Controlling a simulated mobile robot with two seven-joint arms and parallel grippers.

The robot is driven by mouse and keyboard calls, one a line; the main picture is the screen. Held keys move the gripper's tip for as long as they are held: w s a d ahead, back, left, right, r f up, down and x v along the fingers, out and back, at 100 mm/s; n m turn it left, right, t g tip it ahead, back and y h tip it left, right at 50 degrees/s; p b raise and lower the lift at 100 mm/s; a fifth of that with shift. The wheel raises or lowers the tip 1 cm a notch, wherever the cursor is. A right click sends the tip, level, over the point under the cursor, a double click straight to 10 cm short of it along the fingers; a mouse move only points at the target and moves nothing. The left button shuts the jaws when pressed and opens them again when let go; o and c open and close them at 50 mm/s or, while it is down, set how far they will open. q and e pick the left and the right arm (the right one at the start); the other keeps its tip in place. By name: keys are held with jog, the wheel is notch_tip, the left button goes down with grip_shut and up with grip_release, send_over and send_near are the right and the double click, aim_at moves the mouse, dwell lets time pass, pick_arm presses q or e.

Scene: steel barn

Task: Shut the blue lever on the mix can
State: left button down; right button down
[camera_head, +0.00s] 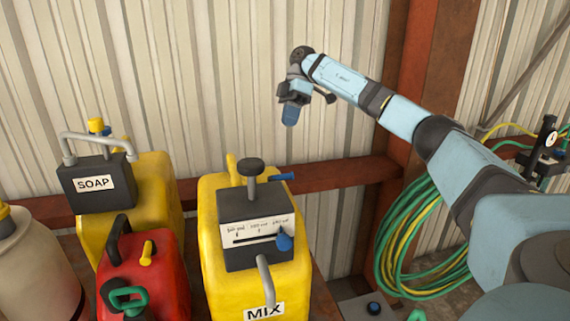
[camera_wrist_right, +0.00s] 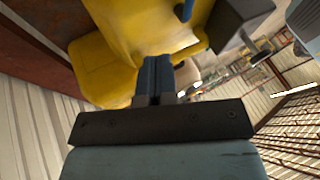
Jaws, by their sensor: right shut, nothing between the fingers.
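The mix can (camera_head: 213,262) is yellow and carries a dark dosing box with a MIX label low on its front; its yellow body also fills the upper wrist view (camera_wrist_right: 130,35). The blue lever (camera_head: 281,177) sticks out to the right at the box's back, below a black knob. A blue part, probably this lever, shows at the top of the wrist view (camera_wrist_right: 184,11). A separate blue pointer (camera_head: 284,242) sits on the box's scale. My right gripper (camera_head: 290,116) is shut and empty, above and behind the lever, apart from it; its blue fingers (camera_wrist_right: 157,70) show together. My left gripper is out of view.
A yellow SOAP can (camera_head: 158,190) and a red can (camera_head: 165,279) stand to the left, with a pale container (camera_head: 25,260) at the edge. A corrugated wall and rusty beam (camera_head: 340,172) lie behind. Green and yellow hoses (camera_head: 400,245) hang at right.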

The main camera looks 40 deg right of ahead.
jog(key=x, duration=1)
jog(key=shift+f+p, duration=0.2)
jog(key=shift+p, duration=0.15)
jog(key=shift+s+a+f+p, duration=0.15)
jog(key=shift+s+a, duration=0.1)
jog(key=shift+s, duration=0.3)
jog(key=shift+s+a+p, duration=0.15)
jog(key=shift+s+a, duration=0.1)
jog(key=shift+s, duration=0.3)
jog(key=shift+s+a, duration=0.3)
jog(key=shift+s, duration=0.3)
jog(key=shift+f, duration=0.1)
jog(key=shift+w, duration=0.1)
